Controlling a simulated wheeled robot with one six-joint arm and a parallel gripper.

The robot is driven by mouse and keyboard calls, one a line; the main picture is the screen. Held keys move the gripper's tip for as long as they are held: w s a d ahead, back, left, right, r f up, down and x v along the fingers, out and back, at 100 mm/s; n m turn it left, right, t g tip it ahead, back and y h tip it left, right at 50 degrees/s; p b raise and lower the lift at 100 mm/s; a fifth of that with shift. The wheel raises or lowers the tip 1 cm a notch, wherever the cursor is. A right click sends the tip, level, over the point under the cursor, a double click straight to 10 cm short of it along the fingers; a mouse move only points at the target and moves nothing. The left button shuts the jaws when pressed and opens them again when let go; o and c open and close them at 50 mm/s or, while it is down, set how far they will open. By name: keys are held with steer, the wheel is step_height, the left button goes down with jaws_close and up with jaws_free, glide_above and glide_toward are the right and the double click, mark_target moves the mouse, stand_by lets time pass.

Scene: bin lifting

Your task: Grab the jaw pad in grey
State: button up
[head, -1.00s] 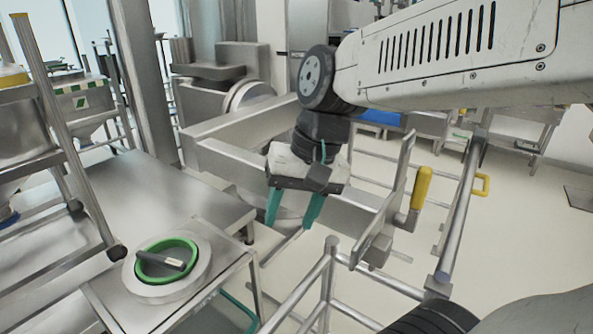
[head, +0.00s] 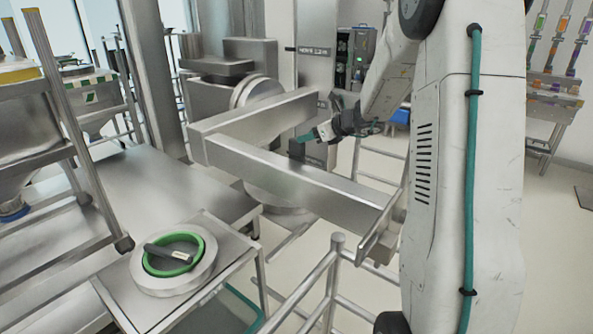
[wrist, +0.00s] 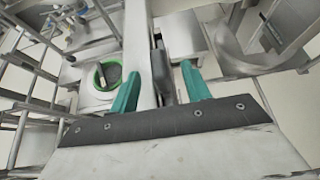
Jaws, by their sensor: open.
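A grey block that looks like the jaw pad (wrist: 163,78) shows in the wrist view, against the right side of a long steel beam (wrist: 138,40). It lies between my two teal fingers in that view; how far beyond the fingertips it is, I cannot tell. My gripper (head: 302,138) is open, with nothing visible held. In the head view it is small and turned to the left, beyond the near steel beam (head: 290,177).
A steel cart (head: 135,315) at lower left carries a round lid with a green ring (head: 203,262) and a dark-handled tool. Steel railings (head: 335,270) stand in front. A second beam (head: 255,118) runs behind the near one. A cabinet (head: 345,70) stands behind.

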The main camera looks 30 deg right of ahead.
mark_target(296, 150)
steer(key=x, duration=0.6)
steer(key=shift+s+a+f, duration=0.1)
steer(key=shift+a+f, duration=0.1)
steer(key=shift+f, duration=0.15)
jaws_close()
